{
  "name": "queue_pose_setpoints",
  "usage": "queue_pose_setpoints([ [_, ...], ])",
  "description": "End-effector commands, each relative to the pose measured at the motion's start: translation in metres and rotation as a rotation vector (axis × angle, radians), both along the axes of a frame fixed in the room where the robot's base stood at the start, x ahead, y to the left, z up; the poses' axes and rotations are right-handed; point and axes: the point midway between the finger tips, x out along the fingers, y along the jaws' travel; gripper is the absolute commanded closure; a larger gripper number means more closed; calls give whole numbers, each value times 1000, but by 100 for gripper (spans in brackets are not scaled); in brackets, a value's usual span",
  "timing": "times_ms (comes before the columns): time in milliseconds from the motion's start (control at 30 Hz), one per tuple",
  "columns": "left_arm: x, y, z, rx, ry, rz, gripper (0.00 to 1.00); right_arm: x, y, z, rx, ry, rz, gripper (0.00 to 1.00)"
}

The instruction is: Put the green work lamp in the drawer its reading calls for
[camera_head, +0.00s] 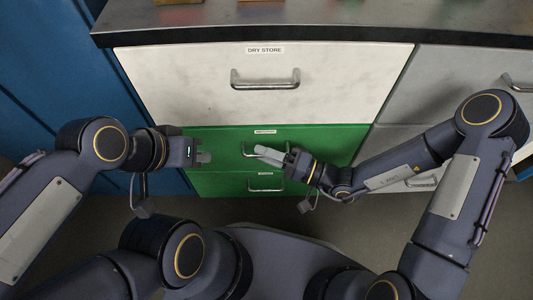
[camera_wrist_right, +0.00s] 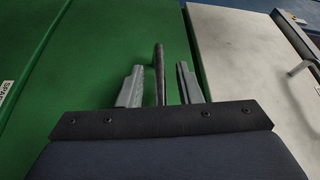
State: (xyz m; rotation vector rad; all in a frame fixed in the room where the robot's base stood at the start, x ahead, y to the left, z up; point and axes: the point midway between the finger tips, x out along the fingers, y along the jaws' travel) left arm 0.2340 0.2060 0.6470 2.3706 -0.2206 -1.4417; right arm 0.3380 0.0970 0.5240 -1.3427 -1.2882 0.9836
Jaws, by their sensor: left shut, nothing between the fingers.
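The green work lamp and its reading cannot be made out in either view. The drawer unit has a wide white drawer (camera_head: 200,75) labelled DRY STORE, with an upper green drawer (camera_head: 335,140) and a lower green drawer (camera_head: 220,185) below it. My right gripper (camera_head: 266,155) is at the upper green drawer's handle (camera_head: 247,149). In the right wrist view its fingers (camera_wrist_right: 160,88) are apart, with the dark handle bar (camera_wrist_right: 160,65) between them and gaps on both sides. My left gripper (camera_head: 204,157) is shut and empty, in front of the green drawer's left part.
A dark-edged countertop (camera_head: 330,18) runs above the drawers, with a few objects cut off at the top edge. Blue cabinet doors (camera_head: 60,60) stand at the left. Grey and white drawer fronts (camera_head: 450,70) are at the right. Floor shows below.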

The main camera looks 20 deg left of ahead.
Motion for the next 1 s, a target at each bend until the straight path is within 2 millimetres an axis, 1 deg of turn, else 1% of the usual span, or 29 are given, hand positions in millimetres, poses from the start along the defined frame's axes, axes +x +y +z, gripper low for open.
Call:
queue_pose_setpoints([
  [133, 0, 0, 0, 0, 0, 0, 100, 0, 0, 0, 0, 0, 0, 68],
  [167, 0, 0, 0, 0, 0, 0, 100, 0, 0, 0, 0, 0, 0, 70],
  [300, 0, 0, 0, 0, 0, 0, 100, 0, 0, 0, 0, 0, 0, 88],
  [400, 0, 0, 0, 0, 0, 0, 100, 0, 0, 0, 0, 0, 0, 100],
  [1000, 0, 0, 0, 0, 0, 0, 100, 0, -1, 0, -1, 1, 0, 100],
])
